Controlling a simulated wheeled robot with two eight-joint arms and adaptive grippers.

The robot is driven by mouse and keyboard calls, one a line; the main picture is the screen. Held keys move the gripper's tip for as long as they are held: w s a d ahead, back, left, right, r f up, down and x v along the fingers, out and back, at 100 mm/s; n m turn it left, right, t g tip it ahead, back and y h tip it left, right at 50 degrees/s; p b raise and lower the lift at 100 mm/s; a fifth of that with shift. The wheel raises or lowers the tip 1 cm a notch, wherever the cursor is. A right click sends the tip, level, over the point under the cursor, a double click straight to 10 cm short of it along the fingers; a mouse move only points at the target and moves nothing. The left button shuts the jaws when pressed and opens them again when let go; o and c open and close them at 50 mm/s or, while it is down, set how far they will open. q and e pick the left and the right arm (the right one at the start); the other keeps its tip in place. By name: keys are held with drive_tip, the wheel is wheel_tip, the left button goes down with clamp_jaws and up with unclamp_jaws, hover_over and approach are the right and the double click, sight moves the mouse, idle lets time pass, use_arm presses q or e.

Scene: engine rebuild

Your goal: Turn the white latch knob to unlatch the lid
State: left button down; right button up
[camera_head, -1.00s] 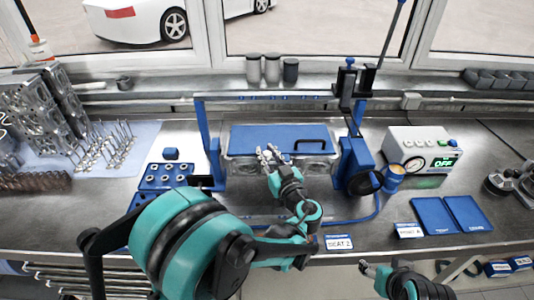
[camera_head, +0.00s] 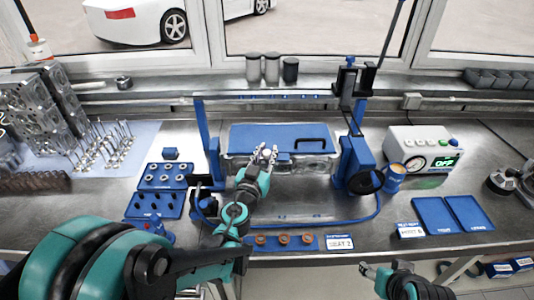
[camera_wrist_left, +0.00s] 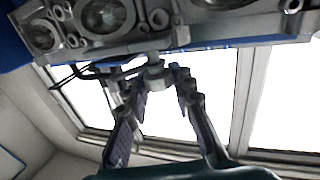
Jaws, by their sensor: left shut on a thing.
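The blue lid (camera_head: 280,138) with a black handle lies on a pale metal box under a blue frame. My left gripper (camera_head: 265,154) is at the front edge of the lid, left of the handle. Its fingers are shut on the pale latch knob (camera_wrist_left: 155,76), which sits between the fingertips in the left wrist view. In the head view the fingers largely cover the knob. My right gripper (camera_head: 369,271) is low at the bottom right, away from the box; its jaw opening is too small to judge.
A blue post with a black wheel (camera_head: 365,181) stands right of the box. Blue blocks (camera_head: 163,176) with rings are at left. A grey gauge unit reading OFF (camera_head: 424,147) and blue trays (camera_head: 436,216) are at right. A blue strip with copper-coloured rings (camera_head: 284,239) lies in front.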

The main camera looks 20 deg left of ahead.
use_arm(q)
drive_tip(key=shift+a+m+h, duration=0.1)
drive_tip(key=shift+m+h, duration=1)
drive_tip(key=shift+h, duration=0.6)
drive_tip(key=shift+g, duration=0.3)
drive_tip(key=c, duration=1.3)
unclamp_jaws()
drive_tip(key=shift+o, duration=0.2)
drive_tip(key=v, duration=1.2)
drive_tip(key=shift+w+f, duration=0.1)
drive_tip(key=shift+f, duration=0.05)
